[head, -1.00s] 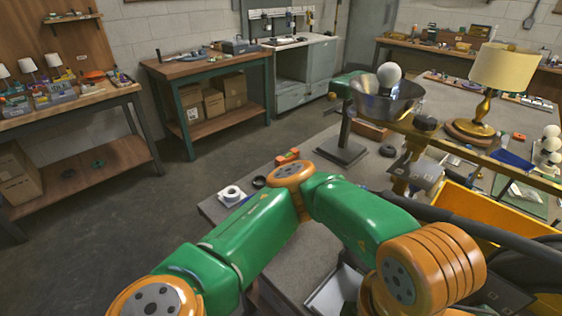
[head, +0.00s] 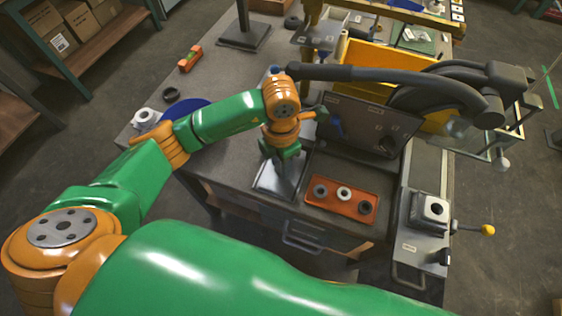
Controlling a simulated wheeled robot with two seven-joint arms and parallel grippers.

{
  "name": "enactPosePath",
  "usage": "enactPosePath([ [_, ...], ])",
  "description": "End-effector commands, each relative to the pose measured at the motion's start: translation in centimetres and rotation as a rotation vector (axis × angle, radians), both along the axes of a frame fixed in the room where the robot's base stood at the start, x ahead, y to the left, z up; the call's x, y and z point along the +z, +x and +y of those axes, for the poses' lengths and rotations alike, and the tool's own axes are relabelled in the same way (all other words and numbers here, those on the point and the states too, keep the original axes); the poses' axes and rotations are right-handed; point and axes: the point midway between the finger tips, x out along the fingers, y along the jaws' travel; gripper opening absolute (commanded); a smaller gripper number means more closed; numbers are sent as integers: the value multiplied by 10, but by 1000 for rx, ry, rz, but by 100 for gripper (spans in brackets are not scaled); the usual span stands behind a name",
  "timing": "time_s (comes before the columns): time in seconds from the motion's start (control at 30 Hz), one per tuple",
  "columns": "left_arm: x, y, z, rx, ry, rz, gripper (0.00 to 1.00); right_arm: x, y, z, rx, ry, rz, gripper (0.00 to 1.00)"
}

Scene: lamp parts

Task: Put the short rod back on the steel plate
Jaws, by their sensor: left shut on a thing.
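The steel plate (head: 268,188) is a pale grey square lying near the front edge of the bench, left of an orange tray. My left gripper (head: 288,163) points down over the plate's right part. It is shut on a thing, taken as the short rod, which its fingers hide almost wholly. I cannot tell whether the held thing touches the plate. My right gripper is not in view.
The orange tray (head: 325,196) with three rings sits close right of the plate. A grey panel box (head: 360,128) and a dark machine arm (head: 400,80) stand behind. A grey vise-like block (head: 430,210) is farther right.

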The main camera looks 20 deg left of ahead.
Motion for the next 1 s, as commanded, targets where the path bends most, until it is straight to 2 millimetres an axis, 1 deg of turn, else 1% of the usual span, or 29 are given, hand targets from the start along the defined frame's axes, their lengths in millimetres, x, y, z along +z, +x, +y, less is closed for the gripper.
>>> enactPosePath([
  [0.03,-2,-1,0,2,0,4,0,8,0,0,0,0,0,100],
  [0.07,-6,-1,0,1,-1,2,0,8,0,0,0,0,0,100],
  [0.13,-10,0,-1,0,-2,-1,0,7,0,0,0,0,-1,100],
  [0.3,-10,0,-1,0,-2,-2,0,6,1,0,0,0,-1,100],
  [0.43,-15,0,-1,0,-2,-2,0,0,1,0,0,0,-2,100],
  [0.47,-13,0,-1,0,-3,-2,46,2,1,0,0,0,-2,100],
  [0.5,-13,0,-1,0,-3,-2,57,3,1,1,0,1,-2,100],
  [0.53,-13,0,-1,0,-3,-2,65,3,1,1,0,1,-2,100],
  [0.57,-13,0,-1,0,-3,-2,68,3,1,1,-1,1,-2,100],
  [0.83,-11,0,-1,0,-3,-2,68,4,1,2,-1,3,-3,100],
  [0.9,-6,0,-1,0,-3,-2,68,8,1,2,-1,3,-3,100],
  [0.97,0,1,-1,1,-4,-6,68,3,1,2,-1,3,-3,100],
  [1.0,9,2,-1,-1,-4,-8,68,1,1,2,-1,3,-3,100],
])
